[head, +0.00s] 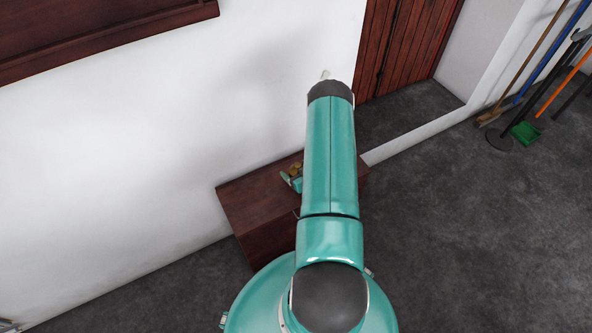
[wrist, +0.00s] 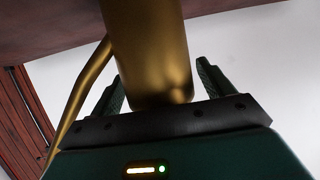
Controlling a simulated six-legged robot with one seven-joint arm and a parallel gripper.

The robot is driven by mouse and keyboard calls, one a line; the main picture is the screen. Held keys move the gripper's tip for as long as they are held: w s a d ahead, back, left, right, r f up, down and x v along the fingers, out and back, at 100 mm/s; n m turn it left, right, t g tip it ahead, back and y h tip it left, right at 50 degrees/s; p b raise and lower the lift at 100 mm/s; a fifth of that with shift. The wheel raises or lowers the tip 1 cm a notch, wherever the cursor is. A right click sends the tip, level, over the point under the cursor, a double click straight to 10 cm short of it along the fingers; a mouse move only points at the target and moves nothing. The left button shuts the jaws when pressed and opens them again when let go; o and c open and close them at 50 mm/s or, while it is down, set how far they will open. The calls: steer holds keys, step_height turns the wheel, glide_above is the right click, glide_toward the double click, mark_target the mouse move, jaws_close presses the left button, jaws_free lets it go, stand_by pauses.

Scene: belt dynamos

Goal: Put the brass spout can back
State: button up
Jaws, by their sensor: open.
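The brass spout can fills the upper middle of the wrist view, a smooth brass body (wrist: 150,50) with a thin spout tube (wrist: 84,88) slanting down to the left. My gripper (wrist: 160,78) is open, with one dark green finger on each side of the can's body. The rounded end of the can is close to the palm; I cannot tell whether they touch. The can's far end is cut off by the frame. In the head view, a small brass-coloured thing (head: 296,167) shows beside my arm over the chest, too small to make out surely.
A dark red-brown wooden chest (head: 245,205) stands against the white wall, partly hidden by my arm. A red slatted door (head: 408,45) is at the back. Brooms and a green dustpan (head: 525,132) stand at the right. Grey floor right of the chest is clear.

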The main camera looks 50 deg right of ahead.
steer(key=shift+r, duration=0.1)
steer(key=v, duration=1.2)
steer(key=w+d+r+n+g, duration=0.1)
steer(key=w+r+n+g, duration=0.15)
steer(key=w+r, duration=1.1)
steer(key=w+a+r+g+h, duration=0.1)
steer(key=a+r, duration=0.3)
steer(key=r, duration=0.5)
steer(key=w+a+r+g, duration=0.1)
steer(key=w+a+r, duration=0.1)
steer(key=a+r, duration=0.45)
steer(key=s+a+r+g+y, duration=0.1)
steer(key=s+a+r, duration=0.2)
steer(key=a+r, duration=0.35)
steer(key=s+a+r, duration=0.4)
steer(key=a+r, duration=0.1)
steer(key=r, duration=0.2)
steer(key=s+a+r+g+y, duration=0.2)
steer(key=s+a+r, duration=0.3)
steer(key=s+a, duration=0.7)
steer(key=shift+s+r+y, duration=0.15)
steer(key=shift+s+y, duration=0.25)
steer(key=shift+y, duration=0.1)
